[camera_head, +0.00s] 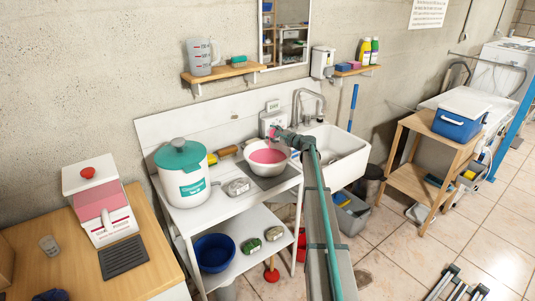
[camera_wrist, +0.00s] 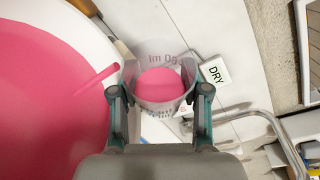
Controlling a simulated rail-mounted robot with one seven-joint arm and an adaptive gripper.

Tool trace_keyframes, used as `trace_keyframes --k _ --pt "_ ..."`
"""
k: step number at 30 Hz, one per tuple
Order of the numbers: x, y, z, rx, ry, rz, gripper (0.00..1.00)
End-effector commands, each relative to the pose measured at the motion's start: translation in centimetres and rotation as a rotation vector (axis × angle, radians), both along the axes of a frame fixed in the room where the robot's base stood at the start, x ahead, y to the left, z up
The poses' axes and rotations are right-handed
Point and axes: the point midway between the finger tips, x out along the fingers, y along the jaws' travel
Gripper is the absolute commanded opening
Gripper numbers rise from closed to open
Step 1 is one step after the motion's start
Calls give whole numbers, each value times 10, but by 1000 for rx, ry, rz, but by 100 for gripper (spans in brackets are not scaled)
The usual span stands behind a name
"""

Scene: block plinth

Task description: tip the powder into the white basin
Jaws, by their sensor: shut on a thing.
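The white basin (camera_head: 262,171) stands on the worktop left of the sink and holds pink material. In the wrist view its pink contents (camera_wrist: 45,95) fill the left side. My gripper (camera_wrist: 160,88) is shut on a clear measuring cup (camera_wrist: 140,68), which has printed marks and pink powder (camera_wrist: 159,84) inside. The cup is beside the basin's rim, at its upper right in the wrist view. A short pink streak (camera_wrist: 98,80) shows between cup and basin; I cannot tell whether it is falling powder. In the head view my gripper (camera_head: 278,133) is above the basin's back edge.
A sink (camera_head: 335,157) with a tap (camera_head: 310,105) is right of the basin. A white tub with a green lid (camera_head: 180,158) stands at the left. A DRY sign (camera_wrist: 215,72) is close to the cup. A shelf with a jug (camera_head: 200,57) hangs above.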

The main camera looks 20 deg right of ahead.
Motion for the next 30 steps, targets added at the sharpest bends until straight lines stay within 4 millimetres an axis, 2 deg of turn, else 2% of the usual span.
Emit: trace_keyframes --k 30 --pt "0 1 3 -61 -55 0 10"
